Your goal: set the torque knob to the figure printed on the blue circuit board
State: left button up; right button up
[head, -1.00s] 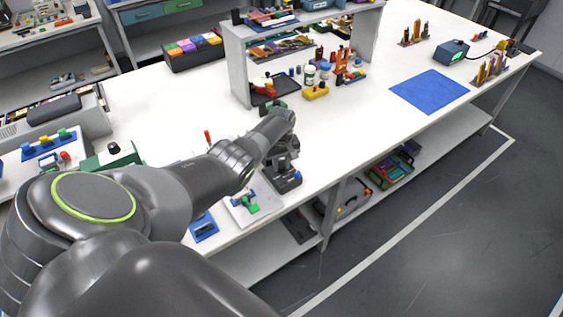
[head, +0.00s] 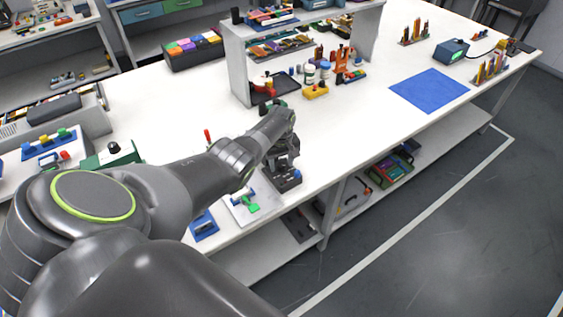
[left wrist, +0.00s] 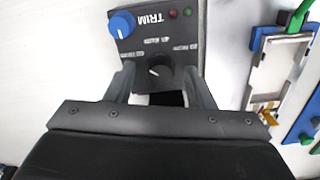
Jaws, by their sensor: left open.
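A dark control box (head: 285,180) stands near the bench's front edge, partly hidden under my left gripper (head: 284,157). In the left wrist view its panel (left wrist: 145,45) carries a blue knob (left wrist: 122,24) beside the upside-down word TRIM, and a black knob (left wrist: 160,68) with small labels around it, too blurred to read. My left gripper (left wrist: 160,75) is open, with one finger on each side of the black knob; I cannot tell whether they touch it. Which knob is torque is not legible. No blue circuit board with a readable figure shows. My right gripper is not in view.
A white fixture (left wrist: 275,75) with blue and green clamps is beside the box. A grey shelf unit (head: 238,65) stands behind the box. A blue mat (head: 430,90) lies to the right, with clear bench before it.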

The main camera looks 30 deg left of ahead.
aim_at(281, 164)
pick_arm(q)
notch_tip(281, 164, up, 6)
jog(key=shift+p, duration=0.9)
notch_tip(281, 164, up, 11)
jog(key=b, duration=0.1)
jog(key=shift+r, duration=0.2)
